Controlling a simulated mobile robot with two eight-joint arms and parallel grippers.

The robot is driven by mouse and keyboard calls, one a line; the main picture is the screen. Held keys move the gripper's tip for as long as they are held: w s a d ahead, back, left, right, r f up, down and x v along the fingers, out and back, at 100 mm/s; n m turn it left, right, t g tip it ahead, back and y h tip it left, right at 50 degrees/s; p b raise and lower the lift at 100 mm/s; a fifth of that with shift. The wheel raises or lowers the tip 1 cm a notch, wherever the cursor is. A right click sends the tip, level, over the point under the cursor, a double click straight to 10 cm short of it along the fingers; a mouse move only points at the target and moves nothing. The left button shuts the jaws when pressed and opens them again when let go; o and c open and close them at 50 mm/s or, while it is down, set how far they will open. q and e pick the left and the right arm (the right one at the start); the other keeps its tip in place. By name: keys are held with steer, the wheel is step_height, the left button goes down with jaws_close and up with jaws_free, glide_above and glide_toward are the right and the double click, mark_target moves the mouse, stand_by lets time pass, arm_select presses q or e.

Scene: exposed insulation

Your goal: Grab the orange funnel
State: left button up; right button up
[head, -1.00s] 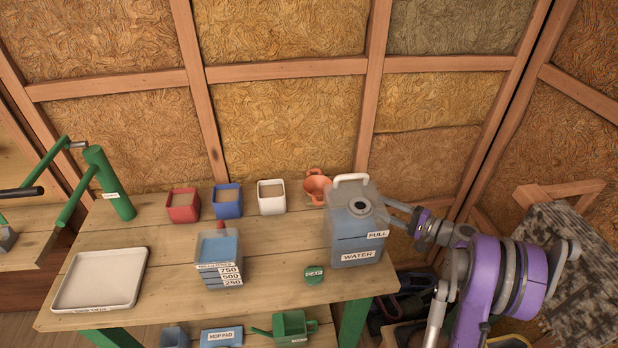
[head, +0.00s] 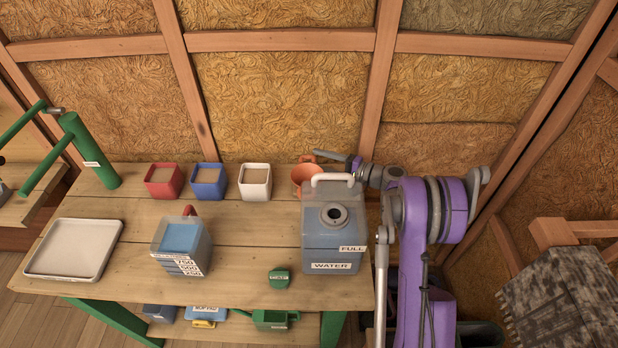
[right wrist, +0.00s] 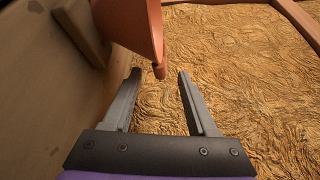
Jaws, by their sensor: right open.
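The orange funnel (head: 304,178) stands at the back of the workbench, partly hidden behind the water container (head: 332,240). In the right wrist view the orange funnel (right wrist: 132,28) is at the top, and a small tip of it hangs between the ends of the fingers. My right gripper (head: 334,156) is just behind and right of the funnel in the head view. In the right wrist view my right gripper (right wrist: 159,74) is open, with clear space between its fingers and no grip on the funnel. My left gripper is not in view.
A white box (head: 255,182), a blue box (head: 208,181) and a red box (head: 164,181) line the back edge left of the funnel. A measuring jug (head: 181,243), a green cap (head: 279,279) and a white tray (head: 74,248) are further forward. The insulated wall (right wrist: 240,80) is close behind.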

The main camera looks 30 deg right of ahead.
mark_target(311, 158)
steer(key=x, duration=0.4)
steer(key=shift+d, duration=0.1)
jaws_close()
